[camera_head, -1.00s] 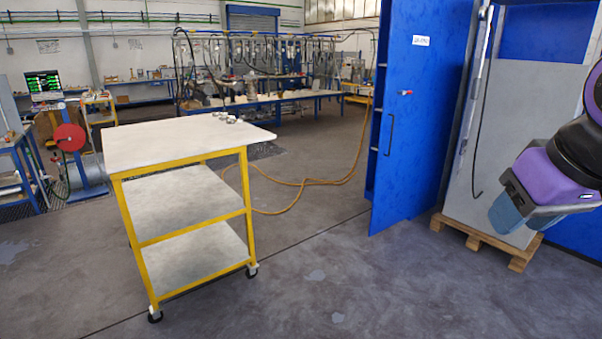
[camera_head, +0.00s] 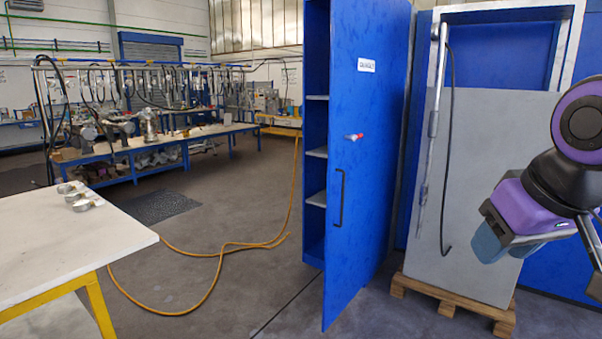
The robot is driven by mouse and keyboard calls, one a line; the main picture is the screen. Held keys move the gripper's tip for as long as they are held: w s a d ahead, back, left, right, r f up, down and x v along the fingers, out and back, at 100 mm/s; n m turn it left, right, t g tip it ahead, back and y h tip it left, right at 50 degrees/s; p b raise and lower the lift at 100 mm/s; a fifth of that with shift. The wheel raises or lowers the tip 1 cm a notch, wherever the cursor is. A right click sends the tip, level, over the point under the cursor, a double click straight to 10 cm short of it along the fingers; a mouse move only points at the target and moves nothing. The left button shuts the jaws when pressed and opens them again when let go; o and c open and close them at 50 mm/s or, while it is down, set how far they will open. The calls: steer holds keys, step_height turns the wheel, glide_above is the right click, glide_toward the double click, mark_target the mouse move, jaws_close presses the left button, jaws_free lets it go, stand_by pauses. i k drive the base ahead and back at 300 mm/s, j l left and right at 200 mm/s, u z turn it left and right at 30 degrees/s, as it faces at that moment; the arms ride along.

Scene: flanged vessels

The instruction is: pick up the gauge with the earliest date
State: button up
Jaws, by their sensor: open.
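Several small round silver objects, which look like gauges (camera_head: 78,196), sit together on the far right part of the cart's pale top at the left. They are too small for any date to be read. A blue cabinet (camera_head: 368,130) stands in the middle with its door open and a label that seems to read "GAUGES"; the shelves I can see look bare, and part of the inside is hidden by the door. My gripper (camera_head: 492,245) is at the right, in front of a grey panel, empty and far from the round objects.
The cart top (camera_head: 70,250) has a yellow frame. An orange hose (camera_head: 215,270) lies across the floor between cart and cabinet. The grey panel (camera_head: 480,190) stands on a wooden pallet (camera_head: 455,303). Blue workbenches (camera_head: 150,150) line the back. Open floor lies before the cabinet.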

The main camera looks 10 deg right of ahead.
mark_target(66, 188)
steer(key=i+j+z, duration=0.1)
steer(key=i+z, duration=0.15)
steer(key=i, duration=0.3)
steer(key=i+j+z, duration=0.25)
steer(key=i, duration=0.3)
steer(key=u, duration=2)
steer(key=i+l+u, duration=0.15)
steer(key=i+l, duration=0.25)
steer(key=i+l+u, duration=0.1)
steer(key=i+l, duration=0.3)
steer(key=i+l+u, duration=0.15)
steer(key=i+l, duration=0.25)
steer(key=i+l+u, duration=0.1)
steer(key=i+l, duration=0.25)
steer(key=l, duration=0.2)
steer(key=i+l+u, duration=0.15)
steer(key=i+l, duration=0.2)
steer(key=l, duration=0.2)
